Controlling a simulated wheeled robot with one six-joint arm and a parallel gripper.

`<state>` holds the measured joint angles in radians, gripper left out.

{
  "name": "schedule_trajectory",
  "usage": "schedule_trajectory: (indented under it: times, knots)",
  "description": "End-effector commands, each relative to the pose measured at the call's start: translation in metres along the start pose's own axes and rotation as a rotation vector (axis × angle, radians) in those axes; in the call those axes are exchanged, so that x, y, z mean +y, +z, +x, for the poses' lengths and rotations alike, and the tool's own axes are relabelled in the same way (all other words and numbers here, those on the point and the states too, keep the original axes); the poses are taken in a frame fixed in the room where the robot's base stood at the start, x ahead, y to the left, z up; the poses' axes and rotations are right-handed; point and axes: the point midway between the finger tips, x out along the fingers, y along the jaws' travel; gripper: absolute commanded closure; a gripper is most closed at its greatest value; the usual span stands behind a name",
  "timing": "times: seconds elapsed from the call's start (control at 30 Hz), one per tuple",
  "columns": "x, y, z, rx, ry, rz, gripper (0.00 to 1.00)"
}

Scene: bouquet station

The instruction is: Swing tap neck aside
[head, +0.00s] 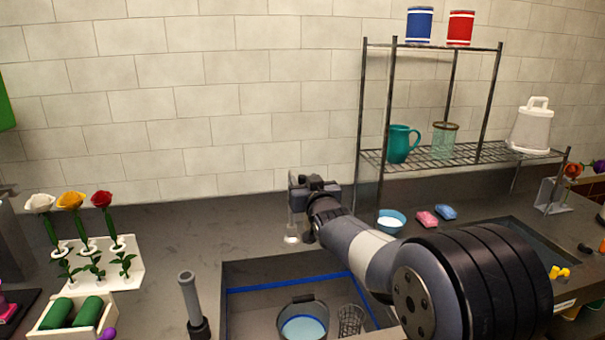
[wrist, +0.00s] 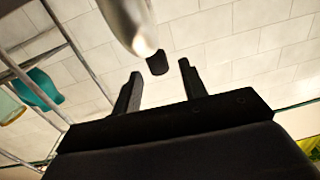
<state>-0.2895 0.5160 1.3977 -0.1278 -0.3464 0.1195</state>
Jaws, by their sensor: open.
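The tap stands behind the sink; its pale metal post (head: 291,236) shows at the base in the head view, and its upper part is largely hidden by my gripper (head: 300,183). In the wrist view the tap's shiny metal neck (wrist: 128,22) comes in from the top, close to the camera. A small dark piece (wrist: 157,62) shows by the neck's end, between the finger directions; I cannot tell whether it belongs to the tap. My gripper (wrist: 160,82) is open, with a finger on each side of a clear gap. I see no contact with the neck.
The sink (head: 245,278) holds a bucket (head: 303,325) and a wire-like cup (head: 351,319). A grey upright cylinder (head: 188,290) stands left of it. A metal rack (head: 361,120) stands right of my gripper. A teal bowl (head: 391,216) and sponges (head: 428,219) lie behind my arm.

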Motion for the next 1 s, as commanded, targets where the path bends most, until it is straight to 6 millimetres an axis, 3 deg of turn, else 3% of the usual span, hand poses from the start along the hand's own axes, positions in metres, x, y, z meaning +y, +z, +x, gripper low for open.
schedule_trajectory:
  times: [0.23,0.63,1.0]
  knots:
    - [0.0,-0.001,0.025,-0.001,0.0,0.0,0.59]
    - [0.0,0.0,0.03,-0.001,0.0,0.001,0.59]
    - [0.0,0.0,0.03,-0.001,0.001,0.001,0.9]
